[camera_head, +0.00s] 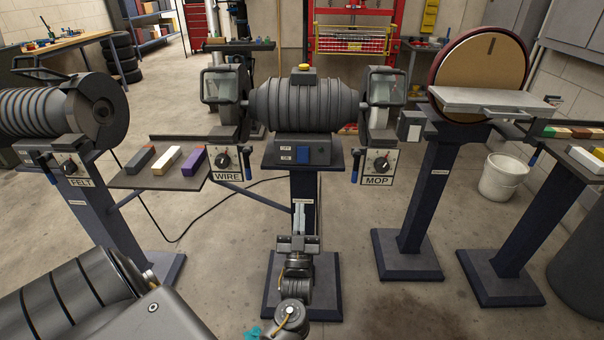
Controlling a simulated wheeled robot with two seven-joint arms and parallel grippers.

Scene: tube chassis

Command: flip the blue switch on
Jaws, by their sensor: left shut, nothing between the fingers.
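The blue switch box (320,152) is on the front of the grinder's base at the centre, right of two small white labels. It is too small to tell which way the switch stands. My left gripper (299,207) is in front of the grinder's pedestal, below the switch box in the picture, with its slim fingers pointing up and away. Its fingers are together and empty, and I see no contact with the switch. My right gripper is not in view.
The grinder (303,105) has a WIRE control box (224,162) on its left and a MOP box (379,166) on its right. A shelf (150,180) with coloured bars is at the left. A disc sander (483,75) and a white bucket (502,178) are at the right.

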